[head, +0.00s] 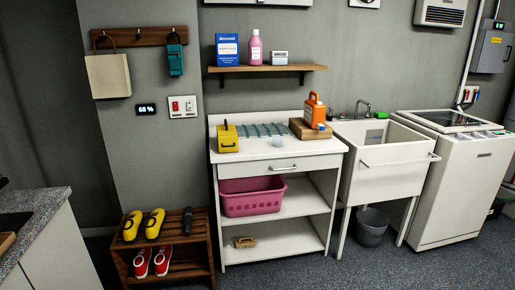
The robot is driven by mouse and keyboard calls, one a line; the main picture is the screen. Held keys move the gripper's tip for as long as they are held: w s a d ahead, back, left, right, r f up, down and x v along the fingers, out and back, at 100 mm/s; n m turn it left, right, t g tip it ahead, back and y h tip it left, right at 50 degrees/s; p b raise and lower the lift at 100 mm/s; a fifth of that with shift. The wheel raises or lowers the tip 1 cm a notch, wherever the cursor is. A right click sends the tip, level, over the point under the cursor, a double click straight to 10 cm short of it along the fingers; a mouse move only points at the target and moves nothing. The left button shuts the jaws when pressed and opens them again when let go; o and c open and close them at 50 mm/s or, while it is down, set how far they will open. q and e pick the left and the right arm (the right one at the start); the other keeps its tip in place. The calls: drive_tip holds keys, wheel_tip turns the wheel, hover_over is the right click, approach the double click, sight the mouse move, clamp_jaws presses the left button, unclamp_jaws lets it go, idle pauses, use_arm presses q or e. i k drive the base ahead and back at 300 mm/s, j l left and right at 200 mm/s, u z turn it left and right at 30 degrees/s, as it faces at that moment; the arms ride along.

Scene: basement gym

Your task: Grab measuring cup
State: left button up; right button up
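A small pale, translucent cup (277,142), which looks like the measuring cup, stands on the white cabinet's countertop (262,153), near the middle. It is small in the head view, so its markings and handle cannot be made out. Behind it lies a grey-blue ribbed panel or rack (262,130). Neither of my grippers shows in the head view.
A yellow box (228,138) stands left of the cup; an orange jug (314,110) and wooden block (309,131) stand right. A white sink (383,164) adjoins the cabinet. A shoe rack (190,262) stands front left. Grey floor (400,272) in front is clear.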

sight(278, 141)
drive_tip(key=i+l+z, duration=0.1)
drive_tip(key=i+z, duration=0.2)
drive_tip(key=i, duration=0.5)
drive_tip(key=i+j+z, duration=0.1)
drive_tip(key=i+z, duration=0.2)
drive_tip(key=i, duration=0.45)
